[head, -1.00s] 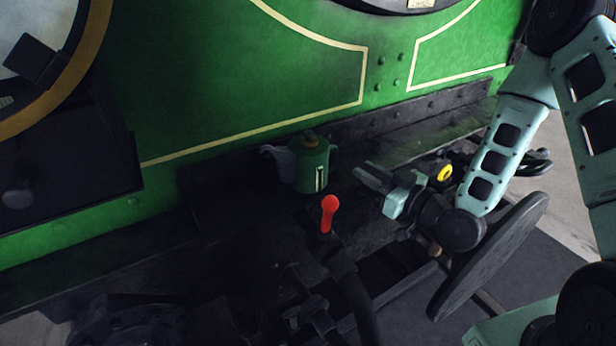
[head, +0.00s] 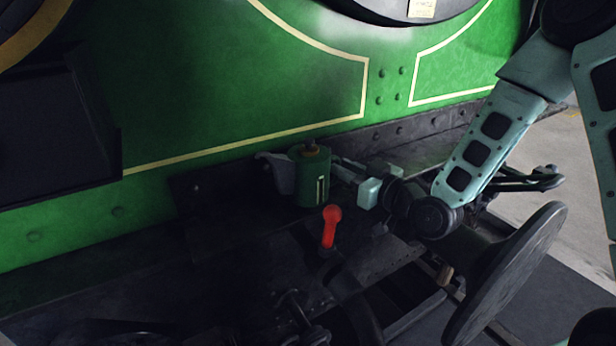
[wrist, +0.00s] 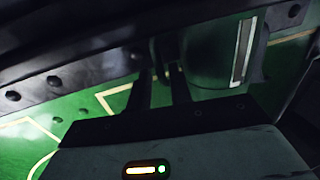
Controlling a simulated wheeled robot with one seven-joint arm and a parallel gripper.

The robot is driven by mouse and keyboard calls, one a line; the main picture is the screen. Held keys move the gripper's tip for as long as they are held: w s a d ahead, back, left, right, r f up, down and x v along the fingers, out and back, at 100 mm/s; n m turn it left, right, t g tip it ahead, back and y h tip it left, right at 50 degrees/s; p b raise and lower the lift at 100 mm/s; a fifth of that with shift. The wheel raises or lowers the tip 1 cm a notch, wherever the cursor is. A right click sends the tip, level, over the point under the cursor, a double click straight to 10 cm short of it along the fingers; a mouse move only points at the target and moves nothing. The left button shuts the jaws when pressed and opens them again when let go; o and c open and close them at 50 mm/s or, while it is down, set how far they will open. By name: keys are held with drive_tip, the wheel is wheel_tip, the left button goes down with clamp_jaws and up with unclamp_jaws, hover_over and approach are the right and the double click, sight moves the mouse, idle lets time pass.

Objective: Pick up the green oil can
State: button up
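The green oil can (head: 313,178) stands upright on the dark ledge against the green tram side. It has a brass-coloured cap, a pale label strip and a grey spout to the left. My gripper (head: 342,169) is at the can's right side, where its handle is. In the wrist view, the can's body (wrist: 208,50) shows beyond and to the right of the fingers. The two fingers (wrist: 162,78) stand apart with a gap between them, and the dark handle appears at their tips. Whether they touch the handle is too dark to tell.
A red-knobbed lever (head: 331,226) stands just in front of the can, below my gripper. A large round dark disc (head: 510,270) is at the lower right. The riveted tram side (head: 240,100) rises close behind the can.

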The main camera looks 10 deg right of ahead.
drive_tip(key=x, duration=0.4)
drive_tip(key=shift+w+a+p, duration=0.1)
drive_tip(key=shift+w+p, duration=0.05)
drive_tip(key=shift+p, duration=0.15)
clamp_jaws()
drive_tip(key=shift+r, duration=0.1)
wheel_tip(320, 180, up, 10)
drive_tip(key=shift+p, duration=0.4)
idle(0.4)
